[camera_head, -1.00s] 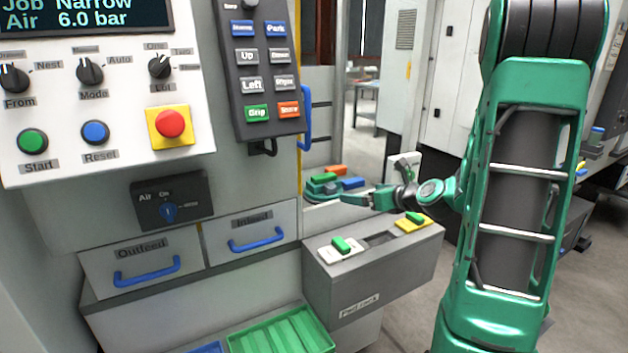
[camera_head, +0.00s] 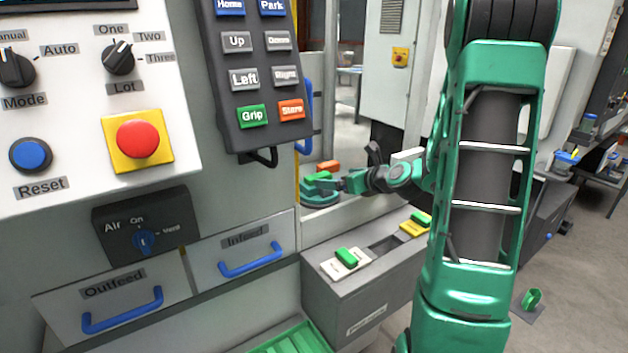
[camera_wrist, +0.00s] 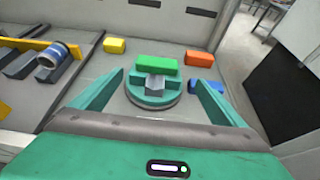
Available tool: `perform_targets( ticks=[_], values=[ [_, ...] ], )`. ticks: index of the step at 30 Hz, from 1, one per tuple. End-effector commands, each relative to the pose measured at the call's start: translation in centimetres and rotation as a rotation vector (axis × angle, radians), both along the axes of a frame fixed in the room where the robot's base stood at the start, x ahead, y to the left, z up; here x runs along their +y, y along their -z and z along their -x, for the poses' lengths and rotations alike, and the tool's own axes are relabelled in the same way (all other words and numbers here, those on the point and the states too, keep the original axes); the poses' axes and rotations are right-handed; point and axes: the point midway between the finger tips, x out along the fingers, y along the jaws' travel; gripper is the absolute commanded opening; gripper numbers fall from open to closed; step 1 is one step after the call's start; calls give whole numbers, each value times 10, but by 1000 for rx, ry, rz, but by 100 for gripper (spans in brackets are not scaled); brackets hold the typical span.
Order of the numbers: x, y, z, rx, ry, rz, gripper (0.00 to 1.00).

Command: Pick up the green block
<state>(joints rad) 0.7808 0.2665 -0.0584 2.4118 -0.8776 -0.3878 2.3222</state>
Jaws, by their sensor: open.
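The green block (camera_wrist: 156,66) lies across a grey piece (camera_wrist: 154,84) on a round green base (camera_wrist: 150,100) in the wrist view. In the head view the green block (camera_head: 316,177) sits past the pad rack, just left of my gripper's tip. My gripper (camera_wrist: 158,82) is open and empty. Its two green fingers stand wide apart to the left and right of the round base, with the block ahead between their tips. In the head view my gripper (camera_head: 338,184) reaches leftward at about the block's height. Whether the fingers overlap the block in depth is unclear.
Near the block lie an orange block (camera_wrist: 198,58), a blue block (camera_wrist: 205,87) close by the right finger and a yellow block (camera_wrist: 115,45). A blue-banded cylinder (camera_wrist: 58,55) lies at left. The grey pad rack (camera_head: 365,270) stands below my arm.

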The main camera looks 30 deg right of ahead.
Motion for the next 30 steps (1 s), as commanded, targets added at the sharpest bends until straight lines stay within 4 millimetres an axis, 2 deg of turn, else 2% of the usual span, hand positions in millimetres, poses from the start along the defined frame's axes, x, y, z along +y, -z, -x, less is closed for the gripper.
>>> perform_targets(
  ticks=[3, 11, 18, 22, 29, 30],
  values=[
    [5, 8, -19, 0, -9, 0, 94],
    [9, 16, -42, 0, -10, 0, 94],
    [11, 28, -73, 0, -10, -1, 94],
    [11, 31, -81, 0, -9, -1, 94],
    [11, 31, -83, 0, -8, -1, 94],
    [11, 31, -83, 0, -8, -1, 89]
  ],
)
